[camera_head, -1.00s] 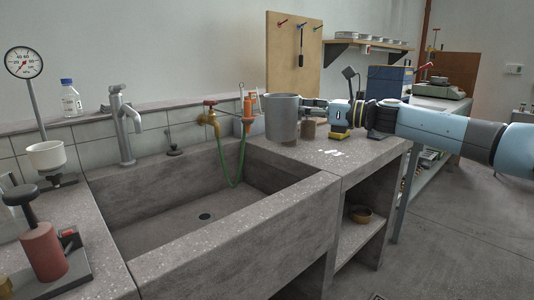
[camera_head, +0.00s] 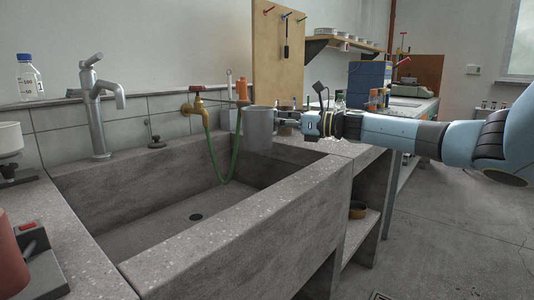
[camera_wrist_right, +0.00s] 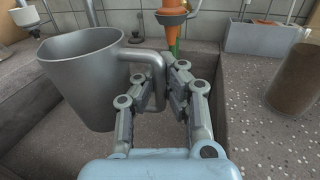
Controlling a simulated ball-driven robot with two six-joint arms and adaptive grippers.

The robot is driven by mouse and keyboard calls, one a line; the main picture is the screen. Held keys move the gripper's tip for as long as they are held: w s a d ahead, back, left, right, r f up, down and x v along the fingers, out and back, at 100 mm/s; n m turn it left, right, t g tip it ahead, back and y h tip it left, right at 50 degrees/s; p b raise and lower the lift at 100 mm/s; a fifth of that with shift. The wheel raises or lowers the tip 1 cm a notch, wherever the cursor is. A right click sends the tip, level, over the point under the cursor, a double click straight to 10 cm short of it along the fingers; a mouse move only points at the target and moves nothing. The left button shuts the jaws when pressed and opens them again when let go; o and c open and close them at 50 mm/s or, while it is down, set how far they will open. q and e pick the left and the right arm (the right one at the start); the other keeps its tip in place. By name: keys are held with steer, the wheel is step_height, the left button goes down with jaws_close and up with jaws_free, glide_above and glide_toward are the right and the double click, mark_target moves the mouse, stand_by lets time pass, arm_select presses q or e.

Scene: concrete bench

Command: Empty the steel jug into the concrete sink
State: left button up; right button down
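The steel jug (camera_head: 257,130) is a grey metal cup shape with a side handle. It is upright, near the right end of the concrete sink (camera_head: 240,228). My right gripper (camera_head: 285,121) comes in from the right and is shut on the jug's handle. In the right wrist view the jug (camera_wrist_right: 88,80) is on the left, and the fingers of my right gripper (camera_wrist_right: 160,82) close around its handle. The jug's contents are not visible. The sink basin shows a drain (camera_head: 196,217) in its floor. My left gripper is not in view.
A brass tap with a green hose (camera_head: 214,150) hangs into the sink at the back. A tall grey faucet (camera_head: 97,110) stands behind the left part. A brown jar (camera_wrist_right: 296,80) stands on the counter at right in the wrist view. The basin's middle is open.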

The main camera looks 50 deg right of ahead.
mark_target(276, 134)
steer(key=f, duration=0.2)
steer(key=a+f+n+b, duration=0.1)
steer(key=shift+w+f, duration=0.2)
steer(key=shift+f, duration=0.2)
steer(key=a+r+n+g+p, duration=0.1)
steer(key=a+r+n+p, duration=0.1)
steer(key=r+p, duration=0.1)
steer(key=shift+s+a+n+h+p, duration=0.1)
steer(key=shift+a+n+h+p, duration=0.2)
steer(key=shift+a+n+p, duration=0.1)
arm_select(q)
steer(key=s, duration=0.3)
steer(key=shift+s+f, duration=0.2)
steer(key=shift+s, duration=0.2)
arm_select(e)
steer(key=shift+f, duration=0.3)
